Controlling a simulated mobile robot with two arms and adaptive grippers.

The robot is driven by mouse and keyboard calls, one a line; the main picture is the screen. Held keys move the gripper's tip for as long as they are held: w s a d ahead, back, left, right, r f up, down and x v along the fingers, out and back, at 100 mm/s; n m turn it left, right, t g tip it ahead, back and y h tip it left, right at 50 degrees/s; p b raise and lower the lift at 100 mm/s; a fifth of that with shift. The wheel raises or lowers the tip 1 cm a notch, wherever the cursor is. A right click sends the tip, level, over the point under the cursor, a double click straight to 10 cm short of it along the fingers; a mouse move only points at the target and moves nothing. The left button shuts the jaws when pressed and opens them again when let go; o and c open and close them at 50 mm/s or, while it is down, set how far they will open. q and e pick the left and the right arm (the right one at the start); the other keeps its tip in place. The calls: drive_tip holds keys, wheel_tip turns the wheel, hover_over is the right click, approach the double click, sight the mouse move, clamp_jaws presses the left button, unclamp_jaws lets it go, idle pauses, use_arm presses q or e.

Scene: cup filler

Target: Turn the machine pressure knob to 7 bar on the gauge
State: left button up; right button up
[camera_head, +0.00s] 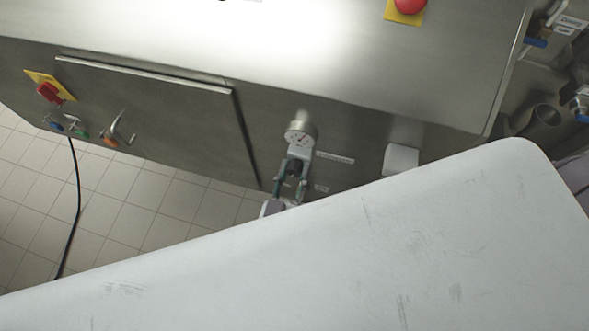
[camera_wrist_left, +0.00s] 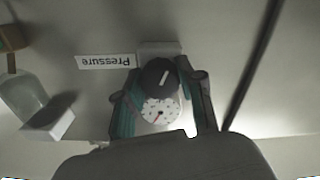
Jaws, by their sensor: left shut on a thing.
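The round white pressure gauge (camera_head: 300,133) sticks out from the steel front of the machine. In the left wrist view the gauge (camera_wrist_left: 162,111) appears upside down; its red needle points to the lower left of the picture, and its numbers are too small to read. The black pressure knob (camera_wrist_left: 158,75) with a white mark sits just beyond the gauge there, by an upside-down "Pressure" label (camera_wrist_left: 105,61). My left gripper (camera_head: 292,172) is just below the gauge. In the wrist view its green-grey fingers (camera_wrist_left: 160,82) are shut on the knob, one on each side.
A white box (camera_head: 401,159) sticks out right of the gauge. A red emergency button (camera_head: 409,5) is on top; a red switch (camera_head: 49,91) and a door handle (camera_head: 122,130) are at left. A large white surface (camera_head: 400,240) hides the lower right.

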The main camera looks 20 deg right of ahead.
use_arm(q)
drive_tip(key=shift+c, duration=0.6)
drive_tip(key=shift+r+m+p, duration=0.15)
drive_tip(key=shift+m+p, duration=1.2)
drive_tip(key=shift+m, duration=0.05)
drive_tip(key=shift+m+p, duration=0.85)
drive_tip(key=shift+m, duration=1.05)
drive_tip(key=o, duration=1.2)
drive_tip(key=shift+c, duration=0.2)
drive_tip(key=shift+a, duration=0.1)
